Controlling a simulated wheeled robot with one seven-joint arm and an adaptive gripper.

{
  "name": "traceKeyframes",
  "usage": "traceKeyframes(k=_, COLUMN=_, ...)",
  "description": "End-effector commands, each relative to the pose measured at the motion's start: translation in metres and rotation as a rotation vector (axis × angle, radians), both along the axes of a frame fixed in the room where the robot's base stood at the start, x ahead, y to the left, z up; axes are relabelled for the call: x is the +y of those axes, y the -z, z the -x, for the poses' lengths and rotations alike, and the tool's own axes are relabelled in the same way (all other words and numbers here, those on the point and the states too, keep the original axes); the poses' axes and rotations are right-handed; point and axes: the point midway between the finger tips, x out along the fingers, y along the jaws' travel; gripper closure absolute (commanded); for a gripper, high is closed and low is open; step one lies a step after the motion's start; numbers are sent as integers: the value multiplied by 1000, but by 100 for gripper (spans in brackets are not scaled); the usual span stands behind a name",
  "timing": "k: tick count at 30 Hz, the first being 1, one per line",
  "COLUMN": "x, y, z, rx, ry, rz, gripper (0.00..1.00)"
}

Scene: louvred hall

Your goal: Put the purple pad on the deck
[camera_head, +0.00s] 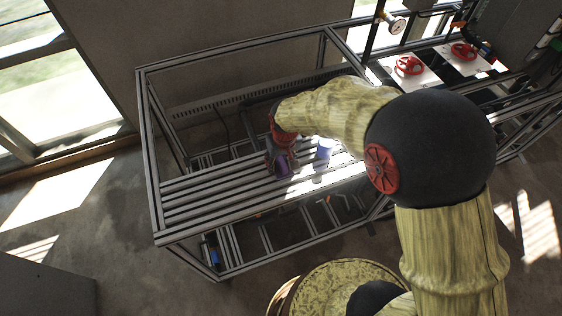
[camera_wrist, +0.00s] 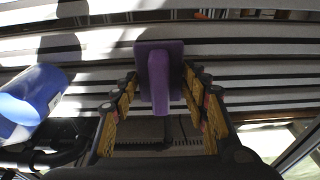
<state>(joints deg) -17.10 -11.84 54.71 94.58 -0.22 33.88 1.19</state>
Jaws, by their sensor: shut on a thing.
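The purple pad (camera_head: 284,167) is a flat square with a raised grip, seen in the wrist view (camera_wrist: 158,65) between my fingers. My gripper (camera_head: 282,160) is shut on the pad's grip, and the fingers stand on both sides of it in the wrist view (camera_wrist: 162,100). The deck (camera_head: 215,199) is a row of grey metal slats on a frame, and its slats show behind the pad in the wrist view (camera_wrist: 250,75). The pad is over the deck's middle; I cannot tell whether it touches the slats.
A blue-and-white cylinder (camera_head: 325,149) stands on the deck just right of my gripper; it is at left in the wrist view (camera_wrist: 32,95). The deck's left part is clear. Frame posts and rails surround it. Red valve wheels (camera_head: 409,65) are at the back right.

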Motion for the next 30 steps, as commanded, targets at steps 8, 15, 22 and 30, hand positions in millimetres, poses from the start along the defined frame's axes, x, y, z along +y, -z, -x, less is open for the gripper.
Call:
traceKeyframes(k=8, x=0, y=2, z=0, rx=1, ry=0, rz=0, gripper=43)
traceKeyframes(k=15, x=0, y=2, z=0, rx=1, ry=0, rz=0, gripper=37)
traceKeyframes(k=22, x=0, y=-2, z=0, rx=0, ry=0, rz=0, gripper=37)
traceKeyframes(k=30, x=-2, y=-44, z=5, rx=-3, ry=0, rz=-1, gripper=37)
